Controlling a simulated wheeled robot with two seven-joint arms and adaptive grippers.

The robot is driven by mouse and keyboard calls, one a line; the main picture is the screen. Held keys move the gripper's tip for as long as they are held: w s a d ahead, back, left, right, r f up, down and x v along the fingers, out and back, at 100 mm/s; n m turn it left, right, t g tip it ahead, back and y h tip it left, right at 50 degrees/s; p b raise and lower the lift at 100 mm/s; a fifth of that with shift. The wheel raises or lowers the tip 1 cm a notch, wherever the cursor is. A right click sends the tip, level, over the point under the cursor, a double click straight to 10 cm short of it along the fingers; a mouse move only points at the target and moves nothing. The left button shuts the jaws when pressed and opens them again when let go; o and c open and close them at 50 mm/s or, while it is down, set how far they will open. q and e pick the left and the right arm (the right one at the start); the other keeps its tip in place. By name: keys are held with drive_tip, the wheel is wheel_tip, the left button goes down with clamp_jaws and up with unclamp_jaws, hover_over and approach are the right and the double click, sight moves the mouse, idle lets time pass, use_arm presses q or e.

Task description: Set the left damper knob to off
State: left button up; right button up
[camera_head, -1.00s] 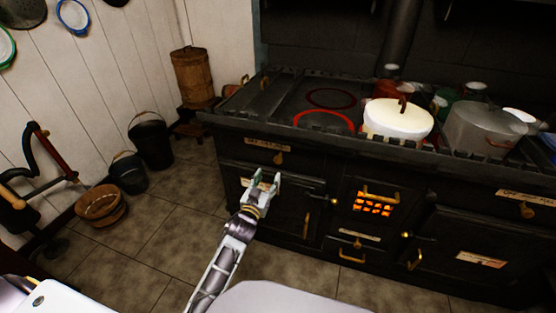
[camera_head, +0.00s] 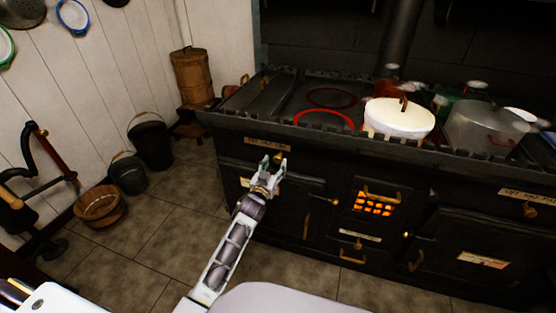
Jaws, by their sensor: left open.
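The left damper knob (camera_head: 278,157) is a small brass piece on the black stove front, below a pale label plate (camera_head: 267,144) too small to read. My left gripper (camera_head: 274,165) is open and empty, with its fingertips just below and around the knob in the picture. The fingers partly hide the knob's lower part. I cannot tell whether they touch it, nor which setting the knob points to. My right gripper is out of view.
The black stove (camera_head: 300,140) has a glowing red ring, a white lidded pot (camera_head: 398,119) and a grey pot (camera_head: 477,130) on top. Another brass knob (camera_head: 530,211) is at the right. Buckets (camera_head: 150,142) and a wooden tub (camera_head: 101,208) stand left on the tiled floor.

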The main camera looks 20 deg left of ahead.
sight(277, 160)
use_arm(q)
drive_tip(key=shift+w, duration=1.05)
drive_tip(key=shift+w+b, duration=0.35)
drive_tip(key=shift+w, duration=0.9)
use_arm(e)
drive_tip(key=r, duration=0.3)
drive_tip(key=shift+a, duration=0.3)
use_arm(q)
drive_tip(key=shift+c, duration=0.2)
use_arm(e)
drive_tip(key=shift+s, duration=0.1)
use_arm(q)
clamp_jaws()
